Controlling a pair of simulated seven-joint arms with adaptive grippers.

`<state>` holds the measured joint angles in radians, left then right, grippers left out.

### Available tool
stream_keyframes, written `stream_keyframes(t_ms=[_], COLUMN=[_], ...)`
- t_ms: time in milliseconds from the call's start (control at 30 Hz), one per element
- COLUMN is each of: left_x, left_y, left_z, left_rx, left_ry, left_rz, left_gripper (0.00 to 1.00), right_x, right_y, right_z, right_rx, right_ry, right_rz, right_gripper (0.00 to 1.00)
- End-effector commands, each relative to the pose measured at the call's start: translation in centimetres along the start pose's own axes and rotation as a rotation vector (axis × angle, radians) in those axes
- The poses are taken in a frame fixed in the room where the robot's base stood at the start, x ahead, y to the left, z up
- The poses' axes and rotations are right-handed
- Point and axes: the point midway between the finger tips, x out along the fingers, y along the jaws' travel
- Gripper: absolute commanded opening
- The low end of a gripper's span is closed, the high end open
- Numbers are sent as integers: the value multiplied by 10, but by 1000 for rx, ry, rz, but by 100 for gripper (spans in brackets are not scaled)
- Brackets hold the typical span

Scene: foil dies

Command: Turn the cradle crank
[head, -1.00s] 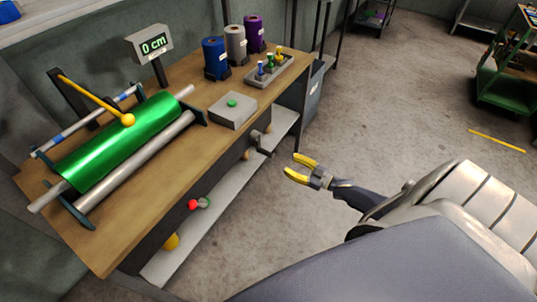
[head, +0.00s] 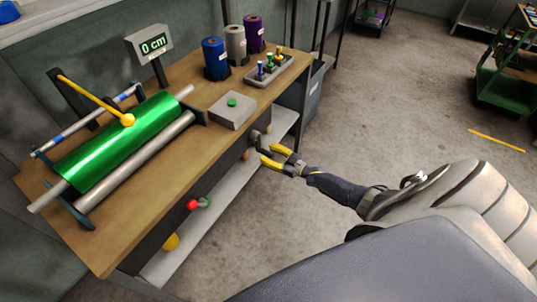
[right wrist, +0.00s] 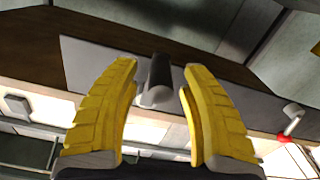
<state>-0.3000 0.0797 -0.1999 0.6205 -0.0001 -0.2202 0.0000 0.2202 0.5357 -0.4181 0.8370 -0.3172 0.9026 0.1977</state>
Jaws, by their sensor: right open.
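A dark grey crank (head: 258,141) sticks out of the front of the wooden bench, below the grey box with the green button. My right gripper (head: 272,156) is open with its yellow fingers close to this crank. In the right wrist view the crank's cylindrical handle (right wrist: 160,78) lies between the two open fingers (right wrist: 158,85), and I see a gap on each side. A second, small crank with a red knob (head: 192,205) is farther left on the bench front. It also shows at the right of the right wrist view (right wrist: 283,138). My left gripper is out of view.
A green foil roll (head: 118,140) lies on the bench in a cradle with a grey roller (head: 135,160). A display (head: 153,44) reads 0 cm. The grey button box (head: 233,112) sits above the crank. Open floor lies right of the bench.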

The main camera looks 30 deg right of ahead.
Motion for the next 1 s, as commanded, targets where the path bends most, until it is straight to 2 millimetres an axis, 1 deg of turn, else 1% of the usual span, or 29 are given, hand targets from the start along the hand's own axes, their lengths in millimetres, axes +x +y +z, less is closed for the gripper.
stream_keyframes(t_ms=[267, 600, 667, 1000], left_x=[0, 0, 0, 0], left_y=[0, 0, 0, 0], left_z=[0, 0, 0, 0], left_rx=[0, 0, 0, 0], left_ry=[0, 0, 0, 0], left_rz=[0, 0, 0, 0], left_gripper=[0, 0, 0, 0], right_x=[0, 0, 0, 0], right_y=[0, 0, 0, 0], right_z=[0, 0, 0, -1], right_rx=[0, 0, 1, 1], right_ry=[0, 0, 0, 3], right_rz=[0, 0, 0, 1], right_gripper=[45, 6, 0, 0])
